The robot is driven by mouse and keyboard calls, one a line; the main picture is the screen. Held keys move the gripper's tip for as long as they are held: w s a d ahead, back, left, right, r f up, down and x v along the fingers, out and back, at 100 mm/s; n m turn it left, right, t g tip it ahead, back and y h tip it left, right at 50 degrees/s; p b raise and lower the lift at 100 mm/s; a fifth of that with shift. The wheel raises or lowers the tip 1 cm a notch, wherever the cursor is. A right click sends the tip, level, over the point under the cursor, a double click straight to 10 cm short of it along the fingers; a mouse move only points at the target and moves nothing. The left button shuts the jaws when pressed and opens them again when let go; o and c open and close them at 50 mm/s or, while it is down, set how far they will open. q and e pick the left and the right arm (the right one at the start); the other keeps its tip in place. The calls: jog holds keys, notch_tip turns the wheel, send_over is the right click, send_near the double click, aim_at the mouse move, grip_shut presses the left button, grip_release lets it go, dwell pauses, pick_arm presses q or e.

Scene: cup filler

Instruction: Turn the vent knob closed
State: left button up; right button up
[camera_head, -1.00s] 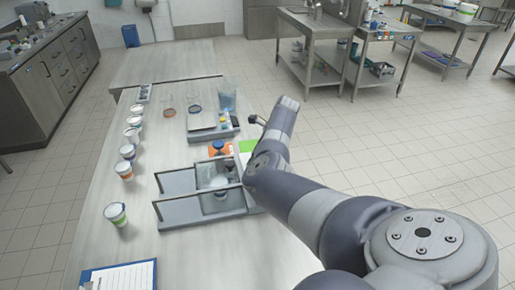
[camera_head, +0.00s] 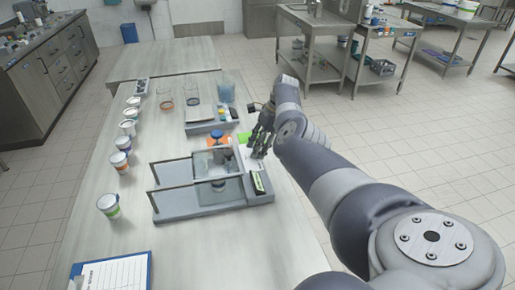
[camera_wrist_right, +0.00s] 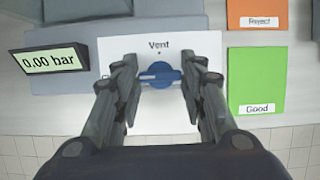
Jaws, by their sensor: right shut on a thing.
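The blue vent knob (camera_wrist_right: 158,75) sits on a white panel (camera_wrist_right: 130,50) labelled "Vent" in the right wrist view. Its grip bar lies roughly crosswise in that view. My right gripper (camera_wrist_right: 160,77) has a finger on each side of the knob and is shut on it. In the head view my right gripper (camera_head: 258,150) points down at the panel at the right side of the grey test fixture (camera_head: 175,212). The knob is hidden there behind the fingers. My left gripper is not in view.
A display (camera_wrist_right: 50,60) reads "0.00 bar" beside the panel. An orange "Reject" card (camera_wrist_right: 257,12) and a green "Good" card (camera_wrist_right: 257,85) lie on the other side. Several lidded cups (camera_head: 109,206) line the table's left. A clipboard (camera_head: 122,272) lies at the front.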

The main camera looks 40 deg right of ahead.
dwell(0.3)
jog(key=o, duration=1.1)
jog(key=shift+c, duration=0.2)
jog(key=shift+d+r, duration=0.15)
jog(key=shift+r, duration=0.3)
jog(key=v, duration=1.1)
